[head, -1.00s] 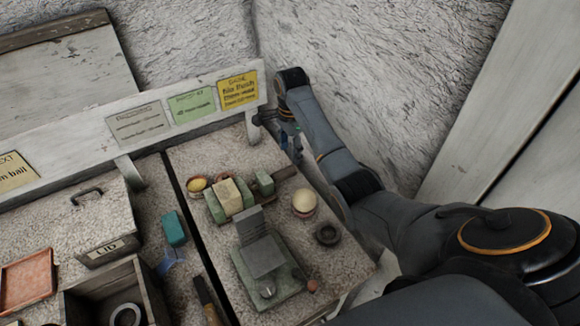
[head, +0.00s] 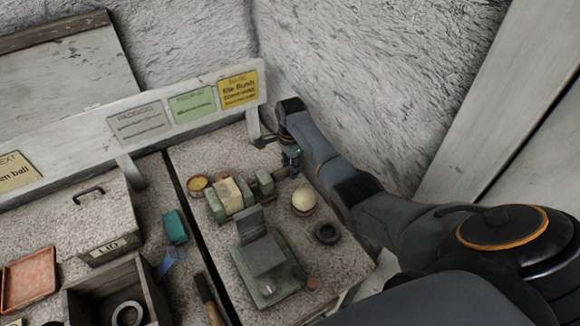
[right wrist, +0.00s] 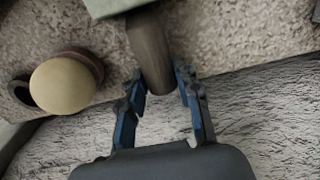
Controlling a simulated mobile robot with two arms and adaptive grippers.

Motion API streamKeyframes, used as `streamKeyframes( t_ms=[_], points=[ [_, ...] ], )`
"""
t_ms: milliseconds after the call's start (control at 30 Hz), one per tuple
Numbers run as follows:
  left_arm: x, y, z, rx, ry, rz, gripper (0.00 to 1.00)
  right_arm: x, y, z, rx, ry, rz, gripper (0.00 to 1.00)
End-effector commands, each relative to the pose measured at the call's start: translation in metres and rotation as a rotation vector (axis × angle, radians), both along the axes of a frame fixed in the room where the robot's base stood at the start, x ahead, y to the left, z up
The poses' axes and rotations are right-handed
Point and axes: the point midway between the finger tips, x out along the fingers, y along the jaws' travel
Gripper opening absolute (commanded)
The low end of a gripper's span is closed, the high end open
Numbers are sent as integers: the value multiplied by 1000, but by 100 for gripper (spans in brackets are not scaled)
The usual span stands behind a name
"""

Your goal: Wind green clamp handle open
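The green clamp (head: 265,182) stands on the right worktop, with pale blocks (head: 230,196) between its green jaws. In the right wrist view, part of its green body (right wrist: 106,7) shows at the top edge. Its dark brown handle (right wrist: 150,52) sticks out from there toward me. In the head view the handle is small and mostly hidden by my gripper. My right gripper (head: 289,156) is at the handle's side of the clamp. In the right wrist view its blue fingers (right wrist: 160,82) stand apart, one each side of the handle's end; firm contact is not clear. My left gripper is out of view.
A cream ball (head: 304,199) on a reddish stand and a dark ring (head: 327,233) sit close to my right gripper. A grey-green device (head: 268,290) with an upright plate is in front. A sign board (head: 130,133) and the rough wall are behind.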

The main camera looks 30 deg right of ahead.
Motion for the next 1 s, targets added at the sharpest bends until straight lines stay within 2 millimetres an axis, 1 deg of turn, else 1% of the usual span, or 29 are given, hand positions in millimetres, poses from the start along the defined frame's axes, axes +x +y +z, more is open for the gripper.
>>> streamKeyframes(
  t_ms=[33, 67, 100, 267, 367, 467, 600, 733, 833, 1000],
  points=[
    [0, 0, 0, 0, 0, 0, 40, 0, 0, 0, 0, 0, 0, 15],
    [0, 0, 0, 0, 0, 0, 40, 0, 0, 0, 0, 1, 0, 9],
    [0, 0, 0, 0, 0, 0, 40, 0, 0, 0, 0, 1, 0, 1],
    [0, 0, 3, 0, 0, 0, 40, -1, 0, 1, 0, -5, 0, 1],
    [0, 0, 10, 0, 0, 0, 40, -2, 0, 2, 0, -24, 0, 1],
    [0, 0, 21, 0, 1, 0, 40, -3, 1, 4, -3, -60, 0, 1],
    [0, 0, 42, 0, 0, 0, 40, -5, 1, 6, -6, -143, 1, 1],
    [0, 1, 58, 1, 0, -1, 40, -7, 2, 4, -11, -241, 0, 1],
    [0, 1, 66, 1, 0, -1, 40, -8, 1, 2, -17, -318, 0, 1],
    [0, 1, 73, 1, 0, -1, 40, -9, 1, -1, -24, -437, -1, 1]
  ],
)
